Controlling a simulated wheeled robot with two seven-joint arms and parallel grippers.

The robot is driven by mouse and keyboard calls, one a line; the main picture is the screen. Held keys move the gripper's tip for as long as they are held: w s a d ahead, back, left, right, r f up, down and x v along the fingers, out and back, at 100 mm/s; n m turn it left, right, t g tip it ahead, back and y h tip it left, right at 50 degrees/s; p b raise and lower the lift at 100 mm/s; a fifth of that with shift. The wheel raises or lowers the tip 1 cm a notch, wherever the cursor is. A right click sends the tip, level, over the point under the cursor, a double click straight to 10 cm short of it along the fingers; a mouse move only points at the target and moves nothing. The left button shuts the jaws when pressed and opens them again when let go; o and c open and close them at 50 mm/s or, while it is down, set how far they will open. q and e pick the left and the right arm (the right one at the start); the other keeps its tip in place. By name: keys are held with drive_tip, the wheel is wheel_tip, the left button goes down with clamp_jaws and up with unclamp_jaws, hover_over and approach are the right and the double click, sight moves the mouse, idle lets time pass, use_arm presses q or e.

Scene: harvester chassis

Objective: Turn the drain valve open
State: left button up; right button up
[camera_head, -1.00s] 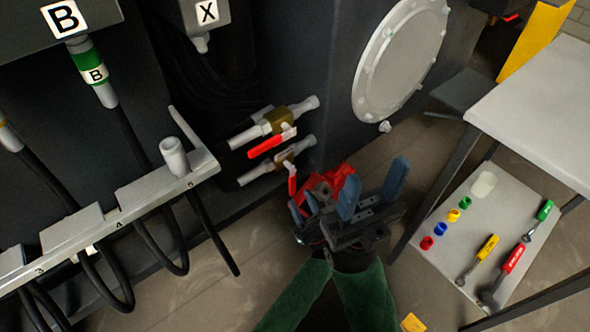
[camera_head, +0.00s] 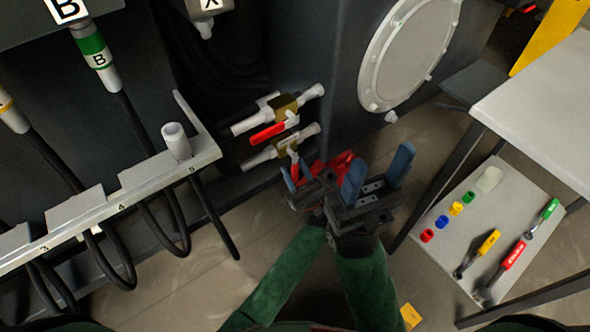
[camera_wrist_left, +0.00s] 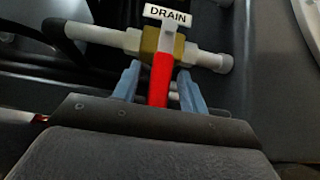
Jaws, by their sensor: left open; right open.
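The drain valve is the lower of two valves on the dark chassis (camera_head: 283,148). In the left wrist view its brass body (camera_wrist_left: 150,40) sits on a white pipe under a "DRAIN" label (camera_wrist_left: 167,15). Its red lever (camera_wrist_left: 160,78) points toward my left gripper (camera_wrist_left: 159,88). The two blue fingers are open, one on each side of the lever, with gaps showing. In the head view the lever (camera_head: 294,165) is partly hidden by the left gripper (camera_head: 298,178). My right gripper (camera_head: 376,172) is open and empty, to the right of the left one.
A second valve (camera_head: 285,106) with a red lever (camera_head: 268,133) lies just above. A grey rack with hoses (camera_head: 110,203) stands at left. A round cover (camera_head: 408,50) is at upper right. A table (camera_head: 540,100) with a lower tool shelf (camera_head: 475,225) stands right.

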use_arm(q)
drive_tip(key=shift+c, duration=0.2)
clamp_jaws()
drive_tip(key=shift+a, duration=0.1)
